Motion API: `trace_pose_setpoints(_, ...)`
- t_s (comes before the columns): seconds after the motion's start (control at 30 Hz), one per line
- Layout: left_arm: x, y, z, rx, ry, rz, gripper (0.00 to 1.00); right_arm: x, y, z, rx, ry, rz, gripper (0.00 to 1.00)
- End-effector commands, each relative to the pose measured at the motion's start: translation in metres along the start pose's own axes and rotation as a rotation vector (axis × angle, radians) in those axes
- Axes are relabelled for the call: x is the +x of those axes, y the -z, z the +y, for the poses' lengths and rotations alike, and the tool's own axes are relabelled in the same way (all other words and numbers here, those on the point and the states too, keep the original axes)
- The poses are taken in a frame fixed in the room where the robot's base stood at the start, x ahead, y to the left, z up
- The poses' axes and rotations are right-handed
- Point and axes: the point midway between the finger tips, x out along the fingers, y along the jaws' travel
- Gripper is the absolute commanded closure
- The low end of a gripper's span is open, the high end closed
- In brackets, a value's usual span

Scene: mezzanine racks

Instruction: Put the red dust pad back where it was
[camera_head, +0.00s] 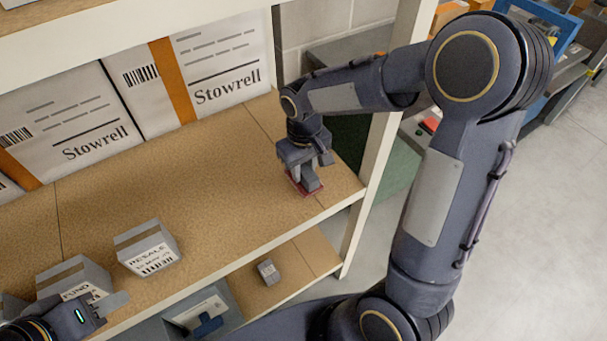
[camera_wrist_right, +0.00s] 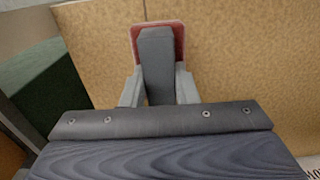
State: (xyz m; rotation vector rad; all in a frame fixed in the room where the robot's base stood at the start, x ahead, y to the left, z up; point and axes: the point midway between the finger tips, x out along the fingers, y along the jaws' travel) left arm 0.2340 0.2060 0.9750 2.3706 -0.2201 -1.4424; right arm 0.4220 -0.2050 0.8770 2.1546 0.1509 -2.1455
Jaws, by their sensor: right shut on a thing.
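The red dust pad (camera_head: 304,185) is at the right end of the wooden shelf board. It is a flat red pad with a grey grip on top. My right gripper (camera_head: 309,177) is shut on the grey grip from above. In the right wrist view the red pad (camera_wrist_right: 180,34) shows around the grip, between my fingers (camera_wrist_right: 157,88). The pad is at or just above the board; I cannot tell whether it touches. My left gripper (camera_head: 66,302) is at the lower left, its fingers apart, in front of a grey box marked FUND.
The FUND box (camera_head: 70,273) and a RESALE box (camera_head: 147,248) stand at the left of the board (camera_head: 200,175). White Stowrell cartons (camera_head: 222,62) line the back. A rack post (camera_head: 385,130) stands close right of my right gripper. A small grey box (camera_head: 268,272) is on the lower shelf.

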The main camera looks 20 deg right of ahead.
Motion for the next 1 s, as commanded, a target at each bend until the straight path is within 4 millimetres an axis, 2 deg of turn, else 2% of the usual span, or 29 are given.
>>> trace_pose_setpoints(0.17, 0.000, 0.000, 0.000, 0.000, 0.000, 0.000, 0.64, 0.014, 0.009, 0.006, 0.000, 0.000, -0.002, 0.91)
trace_pose_setpoints(0.37, 0.002, -0.001, -0.001, 0.000, 0.000, 0.000, 0.64, 0.041, 0.009, 0.006, -0.001, -0.001, -0.002, 0.91)
trace_pose_setpoints(0.8, 0.005, -0.003, -0.003, 0.000, 0.000, 0.000, 0.64, 0.048, 0.009, 0.005, -0.001, 0.000, 0.001, 0.91)
trace_pose_setpoints(0.83, 0.004, -0.002, -0.002, 0.000, 0.000, 0.000, 0.64, 0.046, 0.009, 0.005, -0.001, 0.000, 0.001, 0.69)
trace_pose_setpoints(0.97, 0.004, -0.002, -0.002, 0.000, 0.000, 0.000, 0.64, 0.046, 0.009, 0.005, 0.000, 0.000, 0.001, 0.52)
trace_pose_setpoints(1.0, 0.004, -0.002, -0.002, 0.000, 0.000, 0.000, 0.64, 0.046, 0.009, 0.005, -0.001, 0.000, 0.001, 0.51)
